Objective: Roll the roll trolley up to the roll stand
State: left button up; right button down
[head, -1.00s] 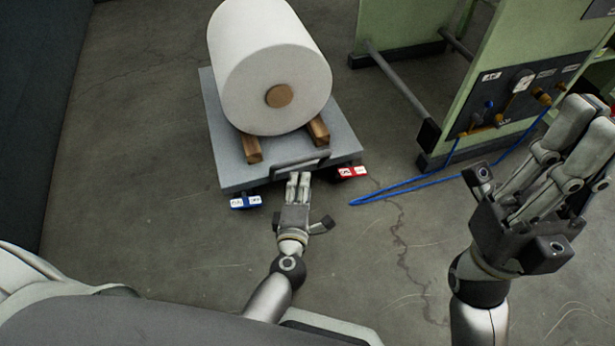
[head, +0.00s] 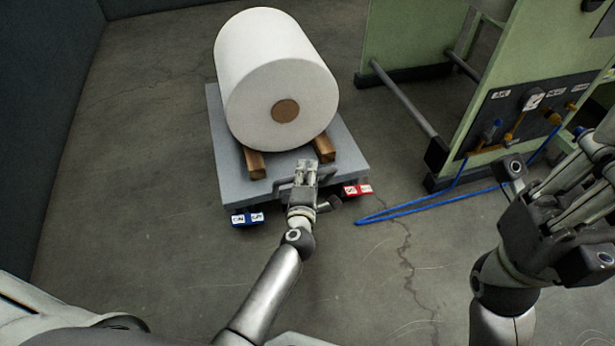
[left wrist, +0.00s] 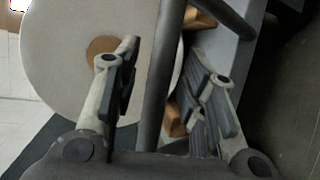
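The roll trolley (head: 222,165) is a low grey platform carrying a large white roll (head: 275,75) on two wooden chocks (head: 255,163). Its dark push handle (head: 283,186) is at the near edge. My left gripper (head: 307,168) is at that handle. In the left wrist view the handle bar (left wrist: 156,85) passes between its two spread fingers (left wrist: 170,88), with gaps on either side. The roll stand (head: 395,40), a green frame, stands to the right of the trolley, apart from it. My right gripper (head: 590,165) is raised at the right edge, partly cut off, its fingertips unclear.
A blue hose (head: 430,204) loops on the floor between trolley and stand, below a valve panel (head: 515,115). Blue (head: 247,219) and red (head: 357,190) labelled blocks sit at the trolley's near corners. A dark wall (head: 50,90) is at left. The near floor is clear.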

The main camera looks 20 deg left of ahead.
pick_arm(q)
grip_shut()
dwell(0.3)
jog(key=shift+w, duration=0.1)
